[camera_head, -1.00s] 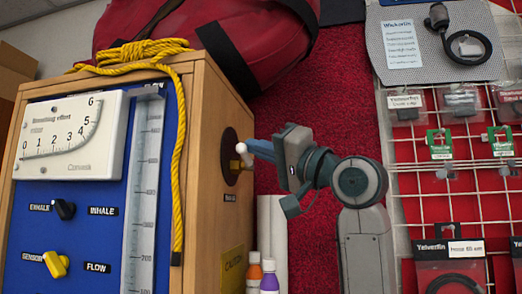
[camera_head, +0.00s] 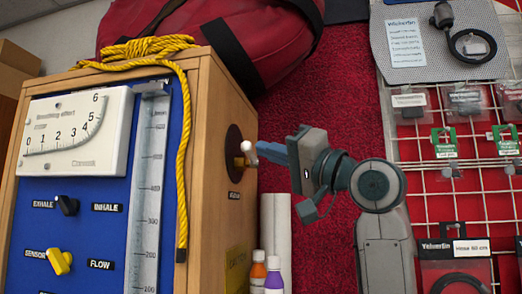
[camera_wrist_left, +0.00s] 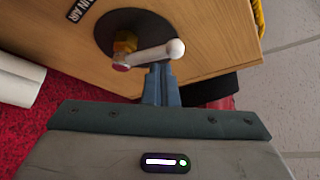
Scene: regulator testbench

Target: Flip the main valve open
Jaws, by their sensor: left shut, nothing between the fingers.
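The main valve sits on the right wooden side of the testbench, with a black round plate (camera_head: 233,150), a brass fitting (camera_wrist_left: 125,44) and a white lever (camera_wrist_left: 150,54) ending in a ball knob (camera_wrist_left: 177,48). In the left wrist view the lever points from the brass fitting toward the right. My left gripper (camera_head: 262,150) is shut and empty. Its closed fingertips (camera_wrist_left: 160,70) are right at the lever, near the knob end; I cannot tell whether they touch it. The lever hides the very tips in the wrist view. My right gripper is not in view.
Orange-topped (camera_head: 258,270) and purple-topped (camera_head: 273,277) bottles and a white roll (camera_head: 276,225) stand below the valve. A yellow rope (camera_head: 183,150) hangs over the testbench front. A red bag (camera_head: 215,30) lies behind. A wire rack (camera_head: 450,205) stands right of my arm.

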